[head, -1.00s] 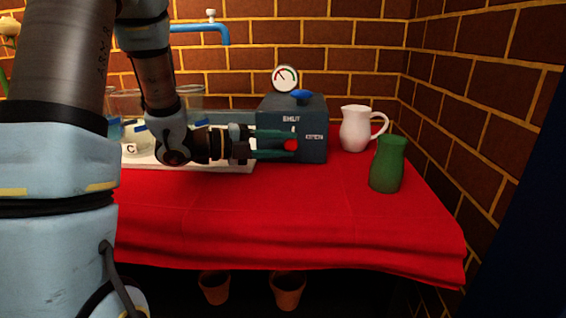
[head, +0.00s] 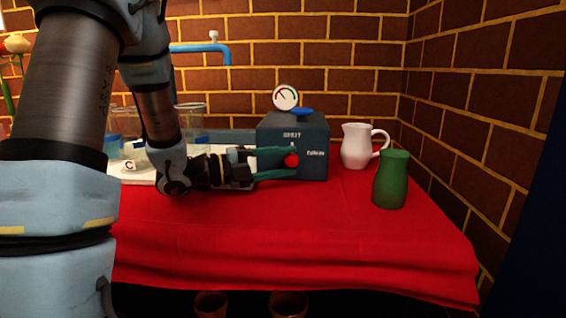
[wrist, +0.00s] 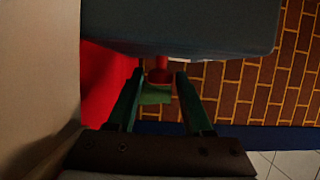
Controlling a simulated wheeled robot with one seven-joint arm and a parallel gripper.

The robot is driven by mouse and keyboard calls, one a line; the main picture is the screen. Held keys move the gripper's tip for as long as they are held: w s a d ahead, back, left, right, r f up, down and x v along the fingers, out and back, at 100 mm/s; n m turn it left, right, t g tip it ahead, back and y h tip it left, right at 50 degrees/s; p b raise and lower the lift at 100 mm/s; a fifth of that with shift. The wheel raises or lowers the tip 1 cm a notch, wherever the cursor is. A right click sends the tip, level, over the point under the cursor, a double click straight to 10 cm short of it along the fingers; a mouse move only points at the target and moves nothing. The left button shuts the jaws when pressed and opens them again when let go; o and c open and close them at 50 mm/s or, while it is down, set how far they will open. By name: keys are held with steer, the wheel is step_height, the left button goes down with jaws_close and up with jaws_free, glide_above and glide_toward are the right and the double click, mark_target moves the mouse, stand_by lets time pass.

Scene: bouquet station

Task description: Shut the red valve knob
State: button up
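The red valve knob (head: 291,160) is on the front of a dark blue-grey box (head: 315,165). Pale lettering reading SHUT is above the knob, and a label that looks like OPEN is to its right. The knob's exact turn is too small to tell. My gripper (head: 279,162) reaches in from the left with its green fingers apart. In the wrist view the knob (wrist: 160,75) shows between the fingertips (wrist: 159,77), with a gap on both sides; the gripper does not close on it.
A blue handle (head: 302,111) and a round gauge (head: 285,97) top the box. A white pitcher (head: 356,146) and a green vase (head: 391,180) stand to its right. Glass jars (head: 192,118) and a white tray (head: 140,174) are to the left. Red cloth (head: 300,230) in front is clear.

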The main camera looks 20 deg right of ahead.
steer(key=shift+o, duration=1.1)
steer(key=shift+a, duration=0.1)
steer(key=a, duration=1)
steer(key=shift+w+a, duration=0.2)
steer(key=shift+a, duration=0.15)
